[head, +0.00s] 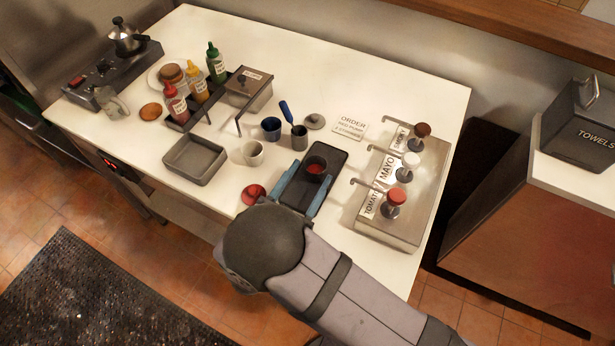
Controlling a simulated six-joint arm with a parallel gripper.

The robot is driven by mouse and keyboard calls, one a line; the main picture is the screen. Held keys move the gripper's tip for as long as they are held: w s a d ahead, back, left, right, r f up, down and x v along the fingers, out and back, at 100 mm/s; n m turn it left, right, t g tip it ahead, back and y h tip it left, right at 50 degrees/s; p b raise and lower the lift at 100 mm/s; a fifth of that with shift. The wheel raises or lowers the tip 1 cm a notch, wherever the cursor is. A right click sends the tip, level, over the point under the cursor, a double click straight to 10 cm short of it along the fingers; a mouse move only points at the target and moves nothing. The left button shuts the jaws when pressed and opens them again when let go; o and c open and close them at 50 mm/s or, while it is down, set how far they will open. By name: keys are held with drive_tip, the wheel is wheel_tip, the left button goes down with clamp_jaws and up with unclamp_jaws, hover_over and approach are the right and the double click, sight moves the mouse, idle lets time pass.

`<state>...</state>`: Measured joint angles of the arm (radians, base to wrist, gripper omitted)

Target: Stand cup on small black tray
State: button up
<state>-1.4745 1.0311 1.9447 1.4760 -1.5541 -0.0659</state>
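A dark cup (316,167) with red inside stands upright on the small black tray (331,153), near the tray's middle. My gripper (315,172) reaches in from the front edge, with one blue finger on each side of the cup. The fingers are spread wide, and a narrow gap seems to show between each finger and the cup. The near part of the tray is partly hidden by my fingers and wrist.
Pump dispenser box (410,225) stands close right of the tray. A red disc (254,192) lies left of my gripper; an empty grey pan (195,160) is farther left.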

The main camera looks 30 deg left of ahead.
drive_tip(key=shift+r, duration=0.15)
drive_tip(key=shift+r, duration=0.2)
drive_tip(key=s+b, duration=0.1)
drive_tip(key=s, duration=0.4)
drive_tip(key=s+b, duration=0.2)
drive_tip(key=s, duration=0.3)
drive_tip(key=shift+s+f, duration=0.2)
drive_tip(key=shift+s, duration=0.8)
